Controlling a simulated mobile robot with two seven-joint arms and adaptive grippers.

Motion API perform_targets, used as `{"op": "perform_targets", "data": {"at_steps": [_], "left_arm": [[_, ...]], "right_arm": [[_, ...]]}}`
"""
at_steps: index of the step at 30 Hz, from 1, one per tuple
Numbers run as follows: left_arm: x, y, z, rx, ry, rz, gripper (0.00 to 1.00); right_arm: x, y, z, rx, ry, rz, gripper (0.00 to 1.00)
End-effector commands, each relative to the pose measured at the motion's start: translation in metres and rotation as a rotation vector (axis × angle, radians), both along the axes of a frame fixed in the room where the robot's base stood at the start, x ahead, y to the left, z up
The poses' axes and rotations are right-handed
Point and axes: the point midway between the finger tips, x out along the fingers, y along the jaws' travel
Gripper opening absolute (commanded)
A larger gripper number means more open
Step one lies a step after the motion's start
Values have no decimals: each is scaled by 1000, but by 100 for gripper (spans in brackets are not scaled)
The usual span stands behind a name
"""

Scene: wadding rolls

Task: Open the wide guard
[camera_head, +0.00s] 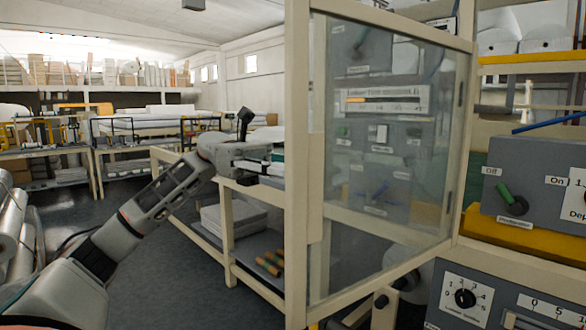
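The wide guard is a clear panel in a cream frame (467,150). It stands upright at the middle right, its left edge nearer to me along a thick cream post (297,130). Dark hinge-like fittings show on its right edge. I cannot tell whether the guard is fully shut. My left gripper (276,166) is just left of the post in the picture, at about mid-height of the panel. Its fingertips are small and partly hidden, so their opening and any contact with the post are unclear. My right gripper is out of view.
Control boxes with labels show through the panel. A grey switch box (540,185) and a dial box (465,298) stand at the right. A cream table (228,240) with a lower shelf is behind my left arm. Open dark floor (160,285) lies at lower left.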

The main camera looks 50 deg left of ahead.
Motion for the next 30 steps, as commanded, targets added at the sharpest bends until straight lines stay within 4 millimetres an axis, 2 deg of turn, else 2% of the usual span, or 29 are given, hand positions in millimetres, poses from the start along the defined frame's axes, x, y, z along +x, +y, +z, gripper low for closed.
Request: {"op": "perform_targets", "data": {"at_steps": [5,15,19,24,30], "left_arm": [[0,12,0,0,1,3,27],[-4,80,1,-2,0,4,27],[-5,100,1,-3,-1,3,27],[-6,115,1,-1,-2,2,27],[-7,120,0,0,-1,1,27]], "right_arm": [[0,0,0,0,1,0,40],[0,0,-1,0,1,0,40],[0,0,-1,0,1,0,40],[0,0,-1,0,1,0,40],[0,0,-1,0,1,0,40]]}}
